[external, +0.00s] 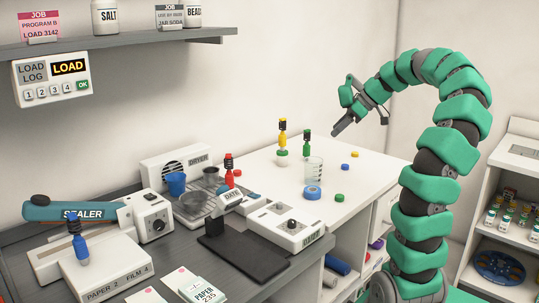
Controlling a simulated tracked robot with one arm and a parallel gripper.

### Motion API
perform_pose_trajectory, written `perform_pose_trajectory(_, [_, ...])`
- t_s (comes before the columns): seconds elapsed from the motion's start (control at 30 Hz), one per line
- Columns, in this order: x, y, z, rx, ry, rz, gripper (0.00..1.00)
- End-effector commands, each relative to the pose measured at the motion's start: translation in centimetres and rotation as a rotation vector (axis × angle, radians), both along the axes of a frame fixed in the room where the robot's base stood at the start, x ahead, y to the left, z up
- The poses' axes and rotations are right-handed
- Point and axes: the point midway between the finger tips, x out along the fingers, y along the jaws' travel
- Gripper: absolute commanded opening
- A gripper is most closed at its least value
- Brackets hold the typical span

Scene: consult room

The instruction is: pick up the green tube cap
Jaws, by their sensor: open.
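A small flat green disc (341,196), which looks like the green tube cap, lies on the white table top (375,176) near its front edge, right of a blue ring. My gripper (352,115) is open and empty, well above the table at the back right. It is apart from the disc, which lies lower in the picture. A green-bodied upright tool (307,145) with a dark top stands behind a clear beaker (314,170). The disc is too small to show any detail.
A yellow upright tool (282,138) stands further back. A white device (287,226) and a dryer (177,165) crowd the left. The table's right part is clear.

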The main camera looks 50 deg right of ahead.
Motion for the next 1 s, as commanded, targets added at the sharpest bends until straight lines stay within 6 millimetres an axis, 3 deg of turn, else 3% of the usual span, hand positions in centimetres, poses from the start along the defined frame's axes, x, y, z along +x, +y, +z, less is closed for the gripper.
perform_pose_trajectory(0.03, [-1.9, -1.8, -3.0, 0.040, -0.007, 0.031, 0.54])
perform_pose_trajectory(0.2, [-7.8, -5.0, -9.4, 0.140, -0.108, 0.170, 0.54])
perform_pose_trajectory(0.3, [-10.7, -5.9, -11.7, 0.176, -0.189, 0.222, 0.54])
perform_pose_trajectory(0.43, [-13.0, -6.5, -13.4, 0.200, -0.267, 0.263, 0.54])
perform_pose_trajectory(0.63, [-13.4, -6.0, -14.2, 0.205, -0.302, 0.284, 0.54])
perform_pose_trajectory(1.0, [-10.1, -2.6, -16.8, 0.204, -0.298, 0.284, 0.54])
